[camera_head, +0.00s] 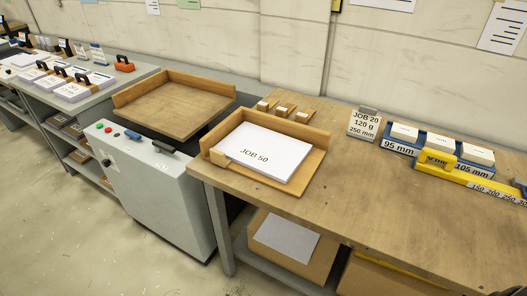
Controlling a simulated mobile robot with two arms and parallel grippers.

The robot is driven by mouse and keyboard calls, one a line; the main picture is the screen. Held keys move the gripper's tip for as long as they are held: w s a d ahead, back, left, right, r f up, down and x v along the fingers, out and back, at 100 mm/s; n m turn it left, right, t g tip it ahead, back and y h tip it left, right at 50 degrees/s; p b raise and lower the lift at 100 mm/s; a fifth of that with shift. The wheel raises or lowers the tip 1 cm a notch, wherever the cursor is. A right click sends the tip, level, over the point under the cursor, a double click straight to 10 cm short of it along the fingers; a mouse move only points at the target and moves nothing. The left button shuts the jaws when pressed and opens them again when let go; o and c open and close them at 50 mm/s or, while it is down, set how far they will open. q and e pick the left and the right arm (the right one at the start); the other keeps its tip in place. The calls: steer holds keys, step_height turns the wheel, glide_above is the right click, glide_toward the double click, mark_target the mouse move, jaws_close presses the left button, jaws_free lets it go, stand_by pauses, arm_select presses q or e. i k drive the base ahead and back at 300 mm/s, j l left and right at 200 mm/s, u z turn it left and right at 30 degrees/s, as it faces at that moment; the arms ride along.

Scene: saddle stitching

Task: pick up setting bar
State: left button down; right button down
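A yellow bar (456,173), which looks like the setting bar, lies on the wooden workbench at the right. It carries a white scale strip with numbers such as 150, 200 and 250, and a raised yellow block stands near its left end. Its right end runs to the picture's edge, where a small dark part shows. The bar lies in front of the blue size trays and partly hides them. Neither of my grippers can be made out in the head view.
Blue trays (396,145) marked 95 mm and 105 mm hold white blocks. A JOB 20 card (364,124) stands left of them. A wooden tray (316,165) holds JOB 50 sheets (262,152). The workbench front (370,205) is clear. A grey machine (155,190) stands left.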

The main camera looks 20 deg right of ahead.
mark_target(447, 172)
steer(key=j+z, duration=0.1)
steer(key=z, duration=2.05)
steer(key=k+l+z, duration=0.1)
steer(key=k+l, duration=0.05)
steer(key=k, duration=0.05)
